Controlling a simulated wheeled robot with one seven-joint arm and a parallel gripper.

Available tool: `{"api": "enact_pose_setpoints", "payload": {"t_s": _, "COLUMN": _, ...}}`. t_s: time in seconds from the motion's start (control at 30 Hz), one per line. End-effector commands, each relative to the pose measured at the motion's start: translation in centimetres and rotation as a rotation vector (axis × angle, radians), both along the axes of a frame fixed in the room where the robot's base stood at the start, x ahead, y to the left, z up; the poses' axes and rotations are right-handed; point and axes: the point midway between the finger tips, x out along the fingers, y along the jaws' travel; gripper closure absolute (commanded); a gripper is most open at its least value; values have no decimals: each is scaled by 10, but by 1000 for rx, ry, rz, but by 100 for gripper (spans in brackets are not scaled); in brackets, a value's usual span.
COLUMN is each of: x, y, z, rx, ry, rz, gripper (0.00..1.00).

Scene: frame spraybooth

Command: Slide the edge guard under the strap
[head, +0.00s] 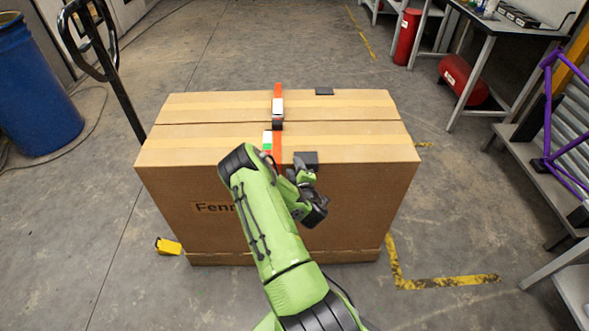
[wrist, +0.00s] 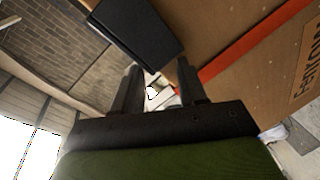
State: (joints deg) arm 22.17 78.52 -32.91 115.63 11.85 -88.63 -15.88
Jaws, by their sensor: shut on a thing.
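A large cardboard box (head: 350,200) stands in front of me. An orange strap (head: 278,90) runs over its top and down the near face; it also shows in the wrist view (wrist: 240,52). My gripper (head: 304,174) is at the near top edge, just right of the strap. It is shut on a dark edge guard (head: 306,158), seen beyond the fingers in the wrist view (wrist: 135,35). The guard lies at the edge beside the strap, with a small gap showing. Whether it touches the cardboard is unclear.
A white buckle (head: 278,106) and a green-and-white tag (head: 267,141) are on the strap. A small yellow object (head: 168,246) lies on the floor at left. A blue barrel (head: 35,80) and black handle (head: 125,105) stand left. Benches (head: 490,50) line the right.

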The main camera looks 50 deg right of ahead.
Motion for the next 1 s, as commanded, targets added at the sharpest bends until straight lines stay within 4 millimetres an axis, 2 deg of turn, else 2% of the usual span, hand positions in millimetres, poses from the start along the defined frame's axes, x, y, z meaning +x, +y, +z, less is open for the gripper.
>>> {"api": "enact_pose_setpoints", "payload": {"t_s": 0.03, "x": -3, "y": 1, "z": -6, "rx": 15, "ry": 11, "rz": -10, "gripper": 77}}
{"api": "enact_pose_setpoints", "payload": {"t_s": 0.23, "x": -2, "y": 3, "z": -8, "rx": 18, "ry": 10, "rz": -10, "gripper": 77}}
{"api": "enact_pose_setpoints", "payload": {"t_s": 0.73, "x": 17, "y": 20, "z": -10, "rx": 22, "ry": 9, "rz": -6, "gripper": 74}}
{"api": "enact_pose_setpoints", "payload": {"t_s": 1.0, "x": 28, "y": 29, "z": -11, "rx": 22, "ry": 8, "rz": -4, "gripper": 75}}
